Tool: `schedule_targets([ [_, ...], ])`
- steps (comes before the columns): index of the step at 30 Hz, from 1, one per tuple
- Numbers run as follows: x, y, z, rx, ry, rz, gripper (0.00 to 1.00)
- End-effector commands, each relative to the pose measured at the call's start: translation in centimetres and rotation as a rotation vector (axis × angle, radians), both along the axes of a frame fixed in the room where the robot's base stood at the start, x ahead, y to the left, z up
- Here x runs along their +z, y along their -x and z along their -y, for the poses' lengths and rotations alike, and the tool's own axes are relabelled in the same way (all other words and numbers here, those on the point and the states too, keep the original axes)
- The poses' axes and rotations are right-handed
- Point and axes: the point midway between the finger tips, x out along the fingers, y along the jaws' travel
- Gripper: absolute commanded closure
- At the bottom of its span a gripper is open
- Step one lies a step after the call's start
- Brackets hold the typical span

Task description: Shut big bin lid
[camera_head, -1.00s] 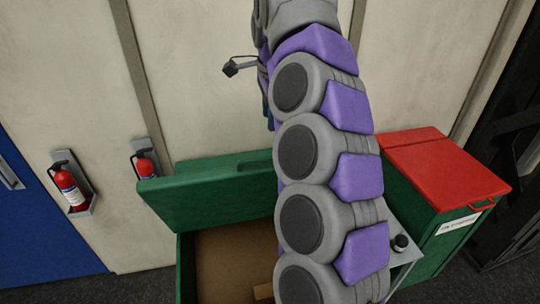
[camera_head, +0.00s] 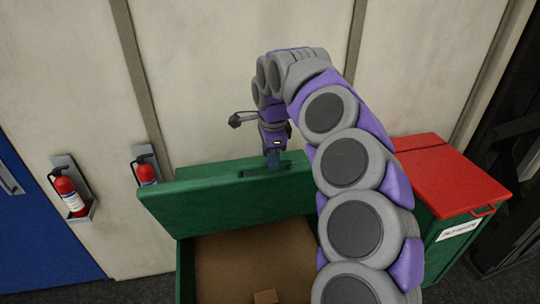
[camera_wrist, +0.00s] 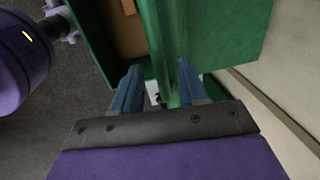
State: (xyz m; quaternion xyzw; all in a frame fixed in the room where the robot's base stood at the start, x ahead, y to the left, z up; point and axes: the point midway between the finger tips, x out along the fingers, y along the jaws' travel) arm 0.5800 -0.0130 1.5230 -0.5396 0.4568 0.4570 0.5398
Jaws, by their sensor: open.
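The big green bin (camera_head: 186,270) stands below the wall, open at the top, with a brown interior. Its green lid (camera_head: 215,200) is raised and tilted back toward the wall. My gripper (camera_head: 273,163) points down at the lid's upper edge, near the middle. In the wrist view the two blue fingers of my gripper (camera_wrist: 158,82) are apart, and the green lid (camera_wrist: 228,40) runs between and beyond them. They appear to straddle its edge; I cannot tell whether they touch it.
A smaller green bin with a closed red lid (camera_head: 455,180) stands at the right. Two fire extinguishers (camera_head: 70,193) (camera_head: 146,170) hang on the wall at the left, beside a blue door (camera_head: 35,235). A small brown block (camera_head: 265,296) lies in the big bin.

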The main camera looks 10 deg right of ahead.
Motion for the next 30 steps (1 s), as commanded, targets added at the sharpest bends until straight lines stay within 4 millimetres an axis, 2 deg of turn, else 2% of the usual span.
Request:
schedule_targets([
  [4,-0.80,-0.13,-0.05,0.001,0.000,0.001,0.58],
  [13,-0.99,-0.19,0.05,0.000,0.000,0.003,0.58],
  [26,-0.99,-0.19,-0.04,0.001,0.000,0.002,0.98],
  [30,-1.00,-0.17,-0.06,0.001,0.000,0.002,1.00],
])
